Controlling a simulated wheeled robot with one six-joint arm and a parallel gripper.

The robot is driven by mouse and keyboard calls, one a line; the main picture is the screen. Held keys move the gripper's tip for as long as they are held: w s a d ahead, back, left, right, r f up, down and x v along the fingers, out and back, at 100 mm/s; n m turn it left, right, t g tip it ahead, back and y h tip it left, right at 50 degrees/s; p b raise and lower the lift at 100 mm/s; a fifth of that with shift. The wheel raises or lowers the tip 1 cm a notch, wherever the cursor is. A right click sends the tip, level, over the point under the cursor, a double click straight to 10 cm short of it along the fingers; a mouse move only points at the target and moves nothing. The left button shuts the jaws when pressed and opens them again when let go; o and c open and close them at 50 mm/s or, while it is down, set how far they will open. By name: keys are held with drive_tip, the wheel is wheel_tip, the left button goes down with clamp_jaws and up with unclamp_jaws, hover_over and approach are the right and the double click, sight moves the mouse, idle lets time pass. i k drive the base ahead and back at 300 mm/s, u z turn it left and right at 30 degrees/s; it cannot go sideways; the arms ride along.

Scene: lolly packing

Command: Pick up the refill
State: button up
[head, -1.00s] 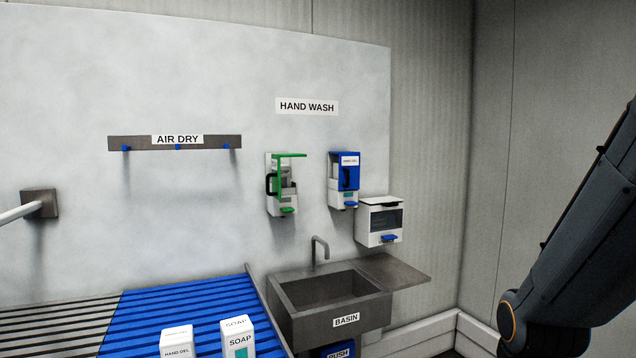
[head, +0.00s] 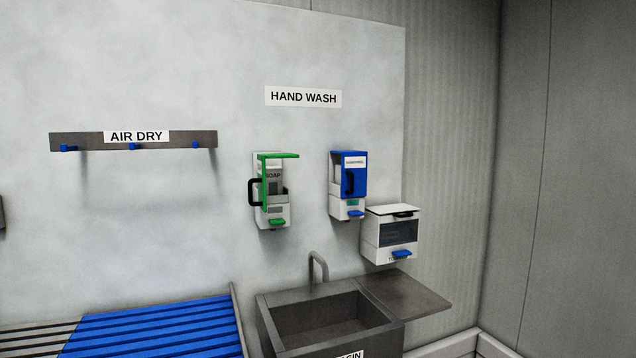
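No loose refill shows in the head view now. A green-and-white dispenser (head: 277,213) hangs on the wall under the HAND WASH sign. Its green cover (head: 278,156) stands out from the body, and a grey part marked SOAP shows inside; I cannot tell whether that part is a refill. A blue-fronted dispenser (head: 349,180) hangs to its right, with its blue cover shut. My gripper is out of view.
A white box with a dark window (head: 393,234) hangs right of the dispensers. Below are a basin (head: 320,312) with a tap (head: 318,266) and a side shelf (head: 405,291). A blue slatted rack (head: 160,330) lies at lower left. An AIR DRY rail (head: 185,140) is above it.

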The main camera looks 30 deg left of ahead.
sight(274, 174)
drive_tip(key=z, duration=0.1)
drive_tip(key=i, duration=0.7)
drive_tip(key=u, duration=0.6)
drive_tip(key=i, duration=0.55)
drive_tip(key=u, duration=0.65)
